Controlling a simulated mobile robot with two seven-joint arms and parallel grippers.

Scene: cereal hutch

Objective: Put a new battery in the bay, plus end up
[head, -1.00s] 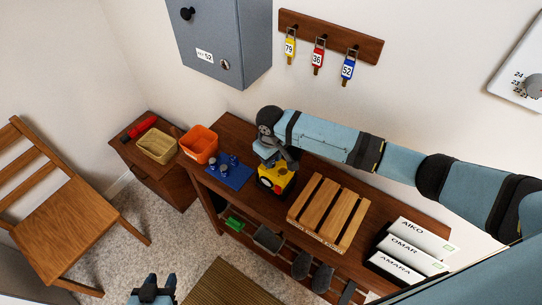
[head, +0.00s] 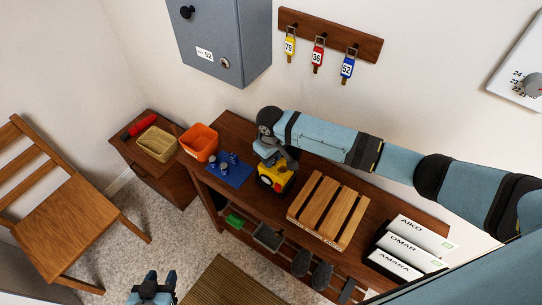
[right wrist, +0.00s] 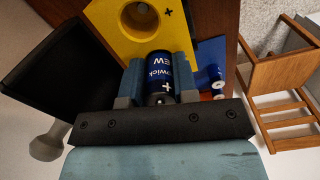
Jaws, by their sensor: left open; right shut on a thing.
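My right gripper (head: 275,153) is over the yellow device (head: 278,180) on the bench. In the right wrist view it is shut on a blue battery (right wrist: 161,72) marked with "EW" lettering and a plus near the end toward the camera. The round bay (right wrist: 141,19) in the yellow top shows beyond the battery, with a plus mark beside it. The battery appears beside the bay's opening; its far end and height cannot be told. Several more batteries stand on a blue mat (head: 240,180). My left gripper (head: 152,290) is open and empty at the bottom edge, away from the bench.
An orange bin (head: 199,142) stands left of the mat, and a woven basket (head: 158,144) on the side cabinet. A slatted wooden crate (head: 327,208) and labelled boxes (head: 407,247) take up the right of the bench. A chair (head: 66,225) stands at left.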

